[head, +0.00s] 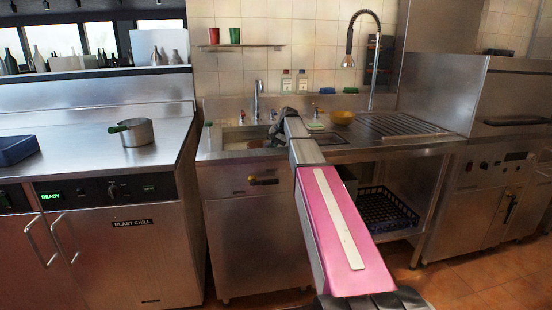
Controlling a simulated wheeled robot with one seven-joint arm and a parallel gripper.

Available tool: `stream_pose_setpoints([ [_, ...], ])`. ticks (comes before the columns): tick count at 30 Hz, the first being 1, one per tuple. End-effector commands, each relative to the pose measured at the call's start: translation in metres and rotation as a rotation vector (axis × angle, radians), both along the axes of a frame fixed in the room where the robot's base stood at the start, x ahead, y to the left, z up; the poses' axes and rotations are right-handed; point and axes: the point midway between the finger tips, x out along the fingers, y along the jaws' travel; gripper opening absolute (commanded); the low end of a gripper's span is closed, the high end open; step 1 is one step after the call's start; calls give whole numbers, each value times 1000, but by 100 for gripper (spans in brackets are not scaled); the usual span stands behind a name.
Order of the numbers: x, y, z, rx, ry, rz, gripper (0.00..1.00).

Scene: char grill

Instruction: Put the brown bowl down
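My arm reaches forward over the sink counter. The end of it, my gripper (281,126), is small and dark over the sink basin, and its fingers cannot be made out. A yellow-orange bowl (342,117) stands upright on the counter behind and to the right of my gripper, apart from it. No clearly brown bowl shows; one at the gripper could be hidden by my arm or too small to tell.
The sink (236,139) lies under my gripper, with a tall spray faucet (373,75) behind. A ribbed drainboard (405,125) is to the right. A pot (138,131) stands on the left counter. Bottles (302,82) line the back ledge. A black crate (385,210) sits below.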

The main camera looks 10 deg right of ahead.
Motion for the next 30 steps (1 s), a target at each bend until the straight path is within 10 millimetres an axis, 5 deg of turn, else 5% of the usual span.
stream_pose_setpoints([
  [6,7,-19,-11,1,-1,0,0],
  [18,7,-19,-51,1,-1,1,0],
  [24,7,-19,-52,0,-2,0,0],
  [27,7,-19,-52,-1,-1,0,31],
  [30,7,-19,-52,-1,-1,0,31],
])
